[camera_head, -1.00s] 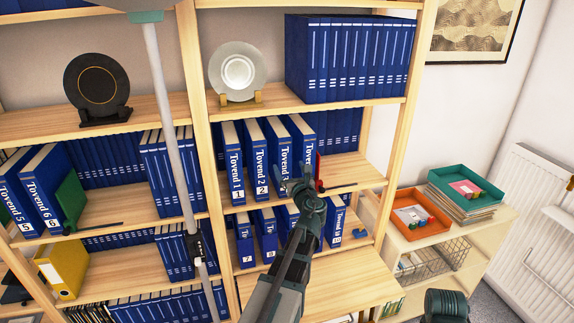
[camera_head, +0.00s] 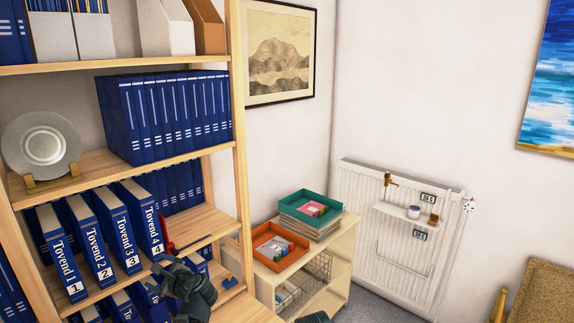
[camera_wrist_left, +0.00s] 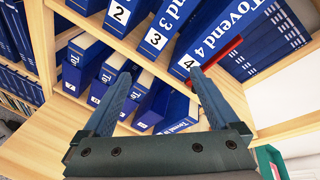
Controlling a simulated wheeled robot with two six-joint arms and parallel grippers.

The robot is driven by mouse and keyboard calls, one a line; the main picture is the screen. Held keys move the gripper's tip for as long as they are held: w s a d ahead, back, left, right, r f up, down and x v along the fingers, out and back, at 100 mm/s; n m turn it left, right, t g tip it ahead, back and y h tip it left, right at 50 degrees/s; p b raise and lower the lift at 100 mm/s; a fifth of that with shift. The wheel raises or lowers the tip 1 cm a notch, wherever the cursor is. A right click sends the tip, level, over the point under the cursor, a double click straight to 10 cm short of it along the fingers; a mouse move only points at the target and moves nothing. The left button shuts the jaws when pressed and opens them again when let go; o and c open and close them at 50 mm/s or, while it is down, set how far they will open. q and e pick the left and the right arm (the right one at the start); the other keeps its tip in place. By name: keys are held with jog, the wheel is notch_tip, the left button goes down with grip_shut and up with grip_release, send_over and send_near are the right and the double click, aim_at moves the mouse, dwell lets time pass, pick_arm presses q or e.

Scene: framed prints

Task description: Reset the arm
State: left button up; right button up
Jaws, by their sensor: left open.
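My left gripper (camera_head: 163,270) is at the bottom left of the head view, in front of the bookcase. In the left wrist view my left gripper (camera_wrist_left: 161,78) has its two fingers spread wide, with nothing between them. Beyond the fingers is the lower row of blue binders (camera_wrist_left: 145,105). The binder Tovend 4 (camera_head: 142,218) stands at the right end of the upper numbered row, and its spine also shows in the wrist view (camera_wrist_left: 212,42).
A red bookend (camera_head: 167,236) stands beside Tovend 4. A low cabinet (camera_head: 333,272) right of the bookcase bears an orange tray (camera_head: 290,257) and a green tray (camera_head: 328,216). A radiator (camera_head: 398,245) is on the wall. A silver plate (camera_head: 42,147) stands on the shelf above.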

pick_arm(q)
jog(key=s+d+f+n+g+h+b, duration=0.1)
jog(key=s+d+f+n+g+h, duration=0.15)
jog(key=s+d+f+n, duration=0.4)
jog(key=s+d+f+n+g+h+b, duration=0.1)
jog(key=s+d+f+n+g+h, duration=0.2)
jog(key=d+f, duration=0.7)
jog(key=s+d+f+n+g+h+b, duration=0.1)
jog(key=s+d+n+h, duration=0.1)
jog(key=s+d, duration=0.4)
jog(key=s+d+f+n+g+h, duration=0.2)
jog(key=s+d, duration=0.4)
jog(key=d, duration=0.4)
jog(key=shift+s+d+f+h+b, duration=0.2)
jog(key=shift+d+h+b, duration=0.15)
jog(key=shift+h, duration=0.2)
jog(key=shift+a, duration=0.1)
